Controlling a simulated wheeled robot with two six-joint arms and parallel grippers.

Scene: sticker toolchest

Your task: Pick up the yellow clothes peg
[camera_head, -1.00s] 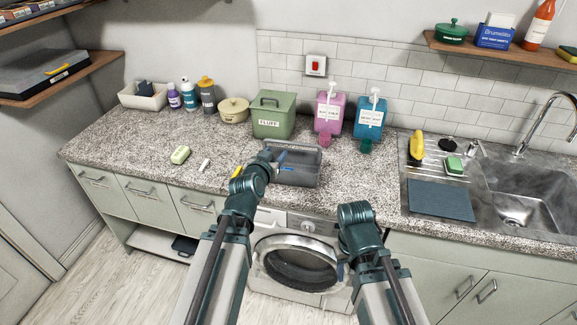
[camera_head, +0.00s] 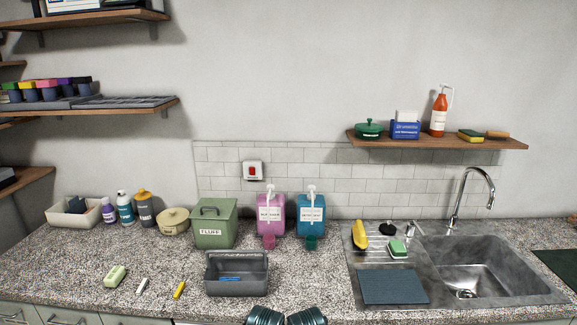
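A small slim yellow thing, likely the yellow clothes peg (camera_head: 179,289), lies on the speckled counter in the head view. It is just left of the grey caddy (camera_head: 236,288) and right of a small white stick-like thing (camera_head: 142,286). Nothing covers it or touches it. A thin blue thing (camera_head: 231,279) shows inside the caddy. Only two teal links of my arms show at the bottom edge, below and right of the caddy. Both grippers are out of view, so their state is hidden.
A green-and-cream soap-like block (camera_head: 115,276) lies left of the white thing. Behind stand a green FLUFF box (camera_head: 214,224), a pink dispenser (camera_head: 271,214) and a blue dispenser (camera_head: 311,214). The sink (camera_head: 483,265) is at right. The counter around the yellow thing is clear.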

